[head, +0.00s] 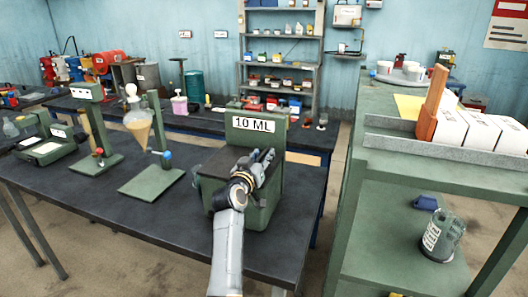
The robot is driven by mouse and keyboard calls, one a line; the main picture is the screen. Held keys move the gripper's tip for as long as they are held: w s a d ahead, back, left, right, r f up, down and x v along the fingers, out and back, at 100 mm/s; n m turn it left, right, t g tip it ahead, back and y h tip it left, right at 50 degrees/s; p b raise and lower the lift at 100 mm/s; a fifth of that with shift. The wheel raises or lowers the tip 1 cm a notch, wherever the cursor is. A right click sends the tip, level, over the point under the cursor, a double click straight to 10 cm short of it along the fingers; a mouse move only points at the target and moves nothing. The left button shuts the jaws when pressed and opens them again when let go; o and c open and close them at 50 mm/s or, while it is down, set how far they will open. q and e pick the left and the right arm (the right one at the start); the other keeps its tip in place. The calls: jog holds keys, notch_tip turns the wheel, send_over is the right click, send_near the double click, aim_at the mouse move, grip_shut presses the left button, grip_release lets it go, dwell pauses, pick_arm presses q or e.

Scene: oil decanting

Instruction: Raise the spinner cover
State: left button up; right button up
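The spinner appears to be the green box-shaped machine (262,212) on the dark workbench, with an upright back panel (256,137) that bears a "10 ML" label (253,124). A dark flat top (221,163), which looks like its cover, lies level in front of that panel. My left gripper (264,158) is over the right part of the top, close to the panel's lower edge. Its fingers are small and dark, and I cannot tell whether they touch the cover or how far apart they are. My forearm hides part of the machine's front. My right gripper is out of view.
A green shelf unit (390,187) stands at the right, across a gap. The bench's front (150,225) is clear.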

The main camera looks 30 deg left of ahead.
pick_arm(q)
jog(key=shift+x, duration=0.85)
grip_shut()
